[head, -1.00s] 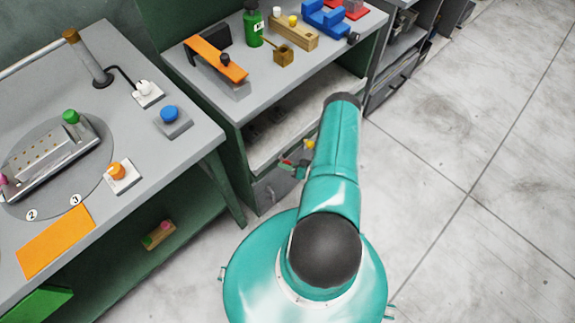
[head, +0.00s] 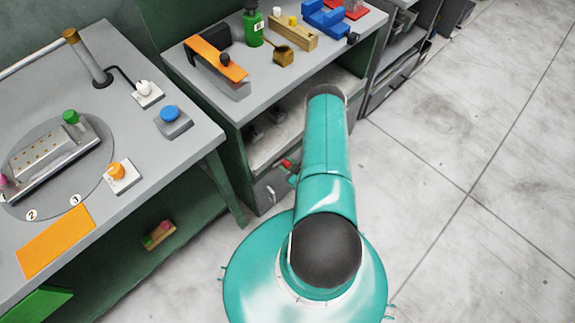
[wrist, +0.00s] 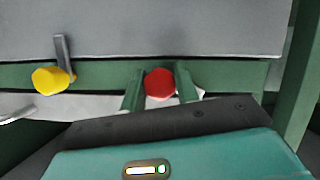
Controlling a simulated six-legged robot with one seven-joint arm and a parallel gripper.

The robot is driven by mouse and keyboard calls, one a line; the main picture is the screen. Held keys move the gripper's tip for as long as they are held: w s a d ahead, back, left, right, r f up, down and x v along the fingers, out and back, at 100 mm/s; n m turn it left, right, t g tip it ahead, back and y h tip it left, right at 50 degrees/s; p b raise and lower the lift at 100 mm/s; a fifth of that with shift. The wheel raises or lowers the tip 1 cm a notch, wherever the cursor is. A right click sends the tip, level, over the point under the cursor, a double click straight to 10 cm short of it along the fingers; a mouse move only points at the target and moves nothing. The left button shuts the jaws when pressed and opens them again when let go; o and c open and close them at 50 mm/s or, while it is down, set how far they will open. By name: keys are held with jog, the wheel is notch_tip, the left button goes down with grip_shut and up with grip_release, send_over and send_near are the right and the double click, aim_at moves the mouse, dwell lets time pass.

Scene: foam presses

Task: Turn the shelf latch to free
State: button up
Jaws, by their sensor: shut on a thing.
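A red knob (wrist: 159,84) sits on the green front rail of the shelf in the wrist view, and it also shows left of my arm in the head view (head: 286,163). My gripper (wrist: 159,70) has its two green fingers on either side of this red knob and is shut on it. A yellow knob (wrist: 47,81) with a grey lever (wrist: 63,52) pointing up sits on the same rail to the left, apart from my gripper. Which knob is the shelf latch is not labelled. In the head view my arm hides the yellow knob and most of my gripper.
Above the shelf is a grey bench top (head: 205,78) with an orange-topped clamp (head: 216,58), a green bottle (head: 253,27) and blocks. Another bench (head: 120,212) with coloured knobs stands at the left. The tiled floor (head: 470,160) on the right is clear.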

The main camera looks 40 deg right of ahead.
jog(key=shift+n+t+h, duration=0.3)
jog(key=shift+n+h, duration=0.7)
jog(key=shift+n, duration=0.6)
jog(key=o, duration=1)
jog(key=shift+c, duration=0.2)
jog(key=v, duration=1.3)
jog(key=shift+s+a+r, duration=0.15)
jog(key=shift+s+r, duration=0.1)
jog(key=shift+s, duration=0.05)
